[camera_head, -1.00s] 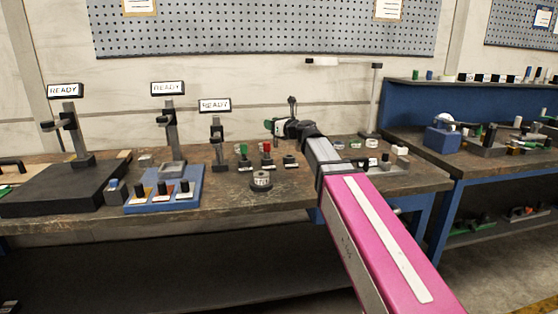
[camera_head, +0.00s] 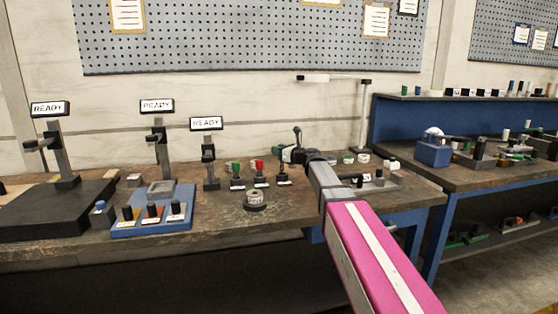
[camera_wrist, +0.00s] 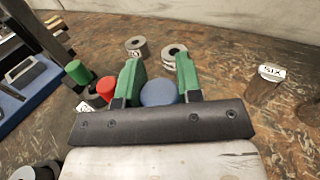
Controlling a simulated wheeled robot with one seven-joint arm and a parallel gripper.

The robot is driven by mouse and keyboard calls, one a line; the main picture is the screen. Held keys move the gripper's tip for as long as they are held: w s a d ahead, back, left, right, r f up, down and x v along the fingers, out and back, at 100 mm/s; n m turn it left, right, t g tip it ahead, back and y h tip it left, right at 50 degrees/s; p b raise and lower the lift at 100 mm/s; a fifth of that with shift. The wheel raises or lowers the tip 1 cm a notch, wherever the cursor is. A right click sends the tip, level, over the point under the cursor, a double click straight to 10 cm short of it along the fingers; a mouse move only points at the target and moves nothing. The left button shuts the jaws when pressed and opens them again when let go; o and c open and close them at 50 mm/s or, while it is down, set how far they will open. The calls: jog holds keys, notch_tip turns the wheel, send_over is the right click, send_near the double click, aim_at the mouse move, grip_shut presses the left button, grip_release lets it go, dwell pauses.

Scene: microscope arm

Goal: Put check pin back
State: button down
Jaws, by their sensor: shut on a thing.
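My gripper (camera_head: 278,149) has green fingers and shows in the wrist view (camera_wrist: 158,82). It is shut on a round blue pin (camera_wrist: 158,92), held between the fingers; the gripper's dark bar hides its lower part. In the head view the blue pin cannot be made out. A green pin (camera_head: 234,167) and a red pin (camera_head: 257,166) stand in small dark holders on the bench, left of and below the gripper in the picture. A third holder (camera_head: 284,179) to their right shows no coloured pin. The wrist view shows the green pin (camera_wrist: 78,72) and red pin (camera_wrist: 106,88) left of the fingers.
A grey labelled cylinder (camera_head: 255,199) stands near the bench front. A blue tray (camera_head: 150,221) with several black-knobbed pieces lies left. Stands with READY signs (camera_head: 206,124) rise behind. A grey fixture (camera_head: 378,183) sits right of my arm. Grey rings (camera_wrist: 137,46) lie beyond the fingers.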

jog(key=shift+f, duration=1.95)
jog(key=c, duration=0.8)
grip_release()
jog(key=shift+f, duration=0.1)
jog(key=v, duration=1.2)
